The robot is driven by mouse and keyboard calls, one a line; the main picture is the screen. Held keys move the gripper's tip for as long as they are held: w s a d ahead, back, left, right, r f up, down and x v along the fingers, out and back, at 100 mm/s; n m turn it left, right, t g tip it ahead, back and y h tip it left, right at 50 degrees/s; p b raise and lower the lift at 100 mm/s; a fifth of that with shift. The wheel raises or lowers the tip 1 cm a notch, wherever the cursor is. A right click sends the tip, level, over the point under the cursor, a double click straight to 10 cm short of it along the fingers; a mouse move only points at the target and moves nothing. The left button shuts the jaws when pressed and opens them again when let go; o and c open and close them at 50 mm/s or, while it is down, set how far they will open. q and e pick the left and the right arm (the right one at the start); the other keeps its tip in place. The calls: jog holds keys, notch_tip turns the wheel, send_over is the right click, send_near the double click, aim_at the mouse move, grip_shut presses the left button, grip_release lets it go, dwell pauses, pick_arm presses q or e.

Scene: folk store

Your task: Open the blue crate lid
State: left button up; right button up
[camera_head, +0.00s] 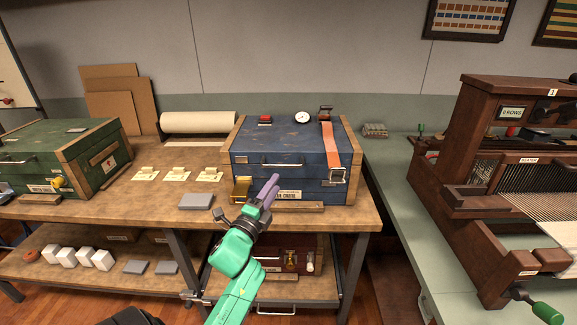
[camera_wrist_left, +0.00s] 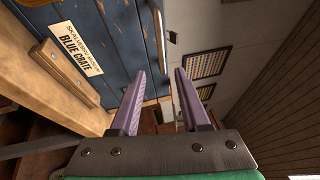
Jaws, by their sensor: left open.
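The blue crate (camera_head: 285,145) stands on the wooden workbench with its lid shut. A metal handle (camera_head: 281,164) is on its front, and an orange strap (camera_head: 331,146) runs over the lid's right side to a buckle (camera_head: 337,175) on the front. My left gripper (camera_head: 270,188) is in front of the crate's lower front, partly covering its label. In the left wrist view the gripper (camera_wrist_left: 160,76) is open with nothing between its purple fingers, and the blue crate's front (camera_wrist_left: 85,25) with its label (camera_wrist_left: 76,50) is to the left. My right gripper is not in view.
A green crate (camera_head: 55,145) stands at the left of the workbench (camera_head: 130,205). Tags, a grey block (camera_head: 195,201) and a paper roll (camera_head: 198,122) lie between the crates. A brass-coloured box (camera_head: 241,187) is at the blue crate's front left. A wooden loom (camera_head: 510,170) stands at right.

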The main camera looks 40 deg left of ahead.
aim_at(285, 165)
pick_arm(q)
jog(key=x, duration=0.4)
jog(key=a+p+x, duration=0.1)
jog(key=x, duration=0.1)
jog(key=shift+r, duration=0.45)
jog(key=shift+f+x, duration=0.2)
jog(key=shift+x, duration=1)
jog(key=shift+w+d, duration=0.1)
jog(key=shift+w, duration=0.35)
jog(key=shift+s, duration=0.1)
grip_shut()
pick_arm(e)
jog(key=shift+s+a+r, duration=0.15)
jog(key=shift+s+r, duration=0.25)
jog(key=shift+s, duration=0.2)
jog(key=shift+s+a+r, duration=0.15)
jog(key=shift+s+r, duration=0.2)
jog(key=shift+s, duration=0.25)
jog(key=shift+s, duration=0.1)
